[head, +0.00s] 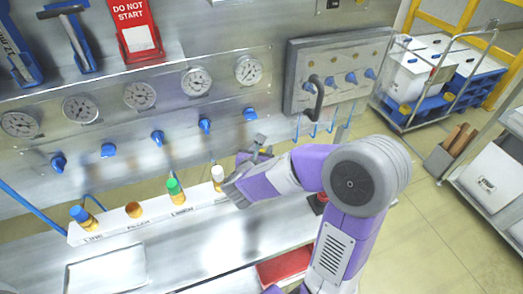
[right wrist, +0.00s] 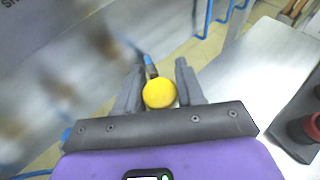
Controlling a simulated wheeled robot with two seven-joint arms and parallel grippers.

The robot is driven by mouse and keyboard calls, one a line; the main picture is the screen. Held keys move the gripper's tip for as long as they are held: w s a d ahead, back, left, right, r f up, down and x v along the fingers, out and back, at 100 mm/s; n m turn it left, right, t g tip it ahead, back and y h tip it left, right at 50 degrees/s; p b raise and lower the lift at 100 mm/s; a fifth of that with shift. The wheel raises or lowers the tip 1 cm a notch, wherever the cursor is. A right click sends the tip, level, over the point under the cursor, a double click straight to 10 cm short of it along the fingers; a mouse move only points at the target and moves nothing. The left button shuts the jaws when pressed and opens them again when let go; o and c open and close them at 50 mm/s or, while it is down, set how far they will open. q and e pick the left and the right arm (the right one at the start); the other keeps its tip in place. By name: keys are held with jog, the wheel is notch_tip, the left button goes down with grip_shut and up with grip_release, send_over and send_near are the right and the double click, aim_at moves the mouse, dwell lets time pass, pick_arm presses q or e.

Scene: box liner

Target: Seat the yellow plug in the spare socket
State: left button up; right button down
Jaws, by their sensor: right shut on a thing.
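The yellow plug (right wrist: 160,94) shows as a round yellow top between the two fingers of my right gripper (right wrist: 160,88), which is shut on it. In the head view my right gripper (head: 252,157) is beyond the right end of the white socket rail (head: 155,215), and the plug is mostly hidden there. The rail holds a blue-topped plug (head: 79,214), a green-topped plug (head: 173,186) and a white-topped plug (head: 217,173). Between blue and green is a brown-orange round place (head: 133,210), seemingly a socket without a plug. My left gripper is out of view.
Behind the rail stands a grey panel with several gauges (head: 140,95) and blue knobs (head: 157,138). A pale tray (head: 106,270) lies at front left and a red object (head: 285,267) at front centre. A cart (head: 425,85) stands at back right.

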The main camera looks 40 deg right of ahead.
jog(key=shift+f+b, duration=0.9)
jog(key=shift+b, duration=0.05)
dwell(0.5)
jog(key=c, duration=0.6)
grip_release()
jog(key=shift+p+v, duration=0.85)
jog(key=shift+v, duration=3)
